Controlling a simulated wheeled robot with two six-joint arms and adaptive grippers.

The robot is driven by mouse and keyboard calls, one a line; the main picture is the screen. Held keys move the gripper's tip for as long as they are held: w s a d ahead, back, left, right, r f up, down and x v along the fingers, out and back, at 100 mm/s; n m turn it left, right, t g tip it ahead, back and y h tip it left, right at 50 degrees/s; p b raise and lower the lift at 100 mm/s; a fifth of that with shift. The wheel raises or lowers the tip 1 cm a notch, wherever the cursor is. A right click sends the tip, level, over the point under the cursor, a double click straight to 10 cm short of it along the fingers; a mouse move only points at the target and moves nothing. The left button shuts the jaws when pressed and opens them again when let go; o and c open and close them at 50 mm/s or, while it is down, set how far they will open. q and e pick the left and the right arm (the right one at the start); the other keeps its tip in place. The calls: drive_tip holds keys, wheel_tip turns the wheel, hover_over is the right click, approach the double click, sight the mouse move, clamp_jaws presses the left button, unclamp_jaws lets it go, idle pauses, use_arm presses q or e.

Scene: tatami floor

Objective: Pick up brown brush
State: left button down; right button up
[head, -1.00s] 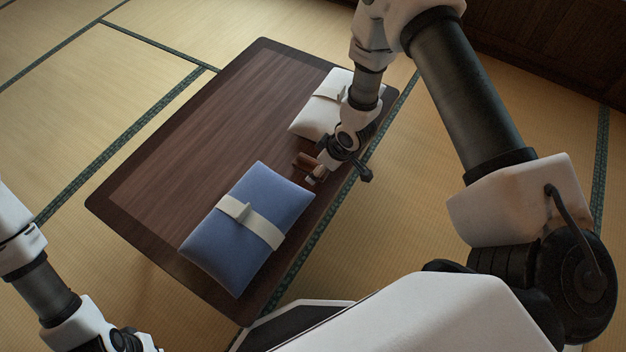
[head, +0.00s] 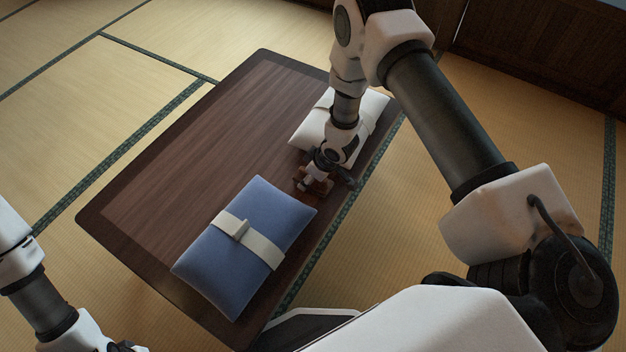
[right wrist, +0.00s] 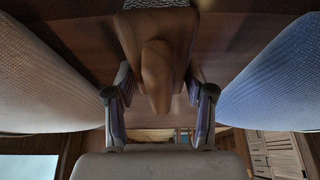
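The brown brush (head: 323,187) lies near the right edge of the dark wooden table, between the blue and white cushions. My right gripper (head: 307,186) is down at it and hides part of it. In the right wrist view the brush (right wrist: 157,65) lies between the two fingers of my right gripper (right wrist: 158,88). The fingers stand apart on either side of the brush, and I cannot see them pressed on it. My left arm shows at the lower left of the head view, with its fingers out of frame.
A blue cushion (head: 211,258) with a pale band lies on the table (head: 190,150) in front of the brush. A white cushion (head: 312,128) lies behind it. Both flank my right gripper closely. The table's left half is clear.

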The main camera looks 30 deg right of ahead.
idle(0.3)
wheel_tip(320, 180, up, 28)
drive_tip(key=p, duration=1.1)
drive_tip(key=shift+p, duration=0.3)
